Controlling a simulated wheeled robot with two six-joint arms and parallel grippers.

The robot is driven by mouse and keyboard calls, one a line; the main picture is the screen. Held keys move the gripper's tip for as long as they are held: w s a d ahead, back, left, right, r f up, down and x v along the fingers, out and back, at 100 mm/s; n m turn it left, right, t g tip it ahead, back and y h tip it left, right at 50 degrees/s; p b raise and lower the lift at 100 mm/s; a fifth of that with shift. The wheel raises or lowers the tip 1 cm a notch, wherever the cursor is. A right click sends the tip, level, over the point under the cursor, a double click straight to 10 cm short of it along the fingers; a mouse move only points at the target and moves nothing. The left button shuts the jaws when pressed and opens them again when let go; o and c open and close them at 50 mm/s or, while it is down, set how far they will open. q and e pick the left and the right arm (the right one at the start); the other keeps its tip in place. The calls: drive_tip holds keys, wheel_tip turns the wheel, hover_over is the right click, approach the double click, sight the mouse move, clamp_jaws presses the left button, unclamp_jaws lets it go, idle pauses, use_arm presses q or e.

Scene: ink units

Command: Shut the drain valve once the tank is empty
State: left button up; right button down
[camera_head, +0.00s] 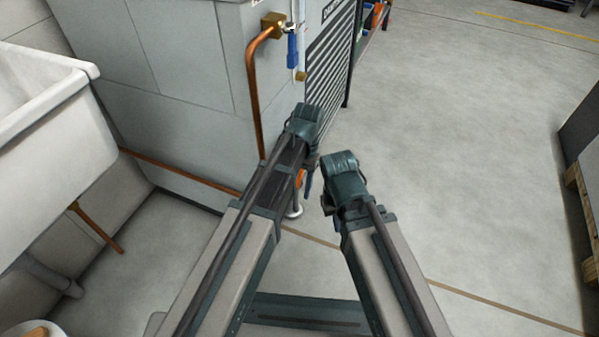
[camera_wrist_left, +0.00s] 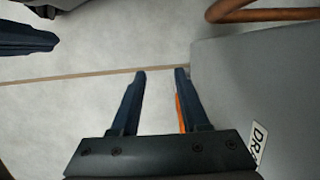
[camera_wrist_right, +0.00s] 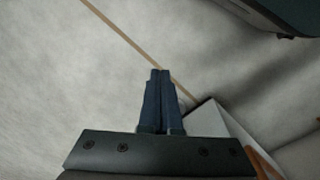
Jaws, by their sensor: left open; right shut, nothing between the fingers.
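The tank unit (camera_head: 190,70) is a grey cabinet with a louvred side. A label reading "DR", partly cut off (camera_wrist_left: 259,137), is on its grey wall in the left wrist view. My left gripper (camera_wrist_left: 160,72) is open and points down beside this wall. An orange strip (camera_wrist_left: 180,113), perhaps the drain valve's lever, shows along the inner side of its right finger; I cannot tell whether they touch. Orange also shows beside the left wrist in the head view (camera_head: 300,177). The valve body is hidden. My right gripper (camera_wrist_right: 160,72) is shut and empty, right of the left one.
A blue-handled valve (camera_head: 292,50) on a brass fitting (camera_head: 272,24) feeds a copper pipe (camera_head: 253,95) down the cabinet. A white sink (camera_head: 45,115) stands at left. A pallet (camera_head: 583,205) is at far right. The floor (camera_head: 450,130) between is clear.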

use_arm(q)
drive_tip(key=s, duration=0.8)
drive_tip(key=shift+s+d+r+p, duration=0.3)
drive_tip(key=shift+s+d+r, duration=0.1)
drive_tip(key=shift+d, duration=0.05)
use_arm(e)
drive_tip(key=shift+r, duration=0.45)
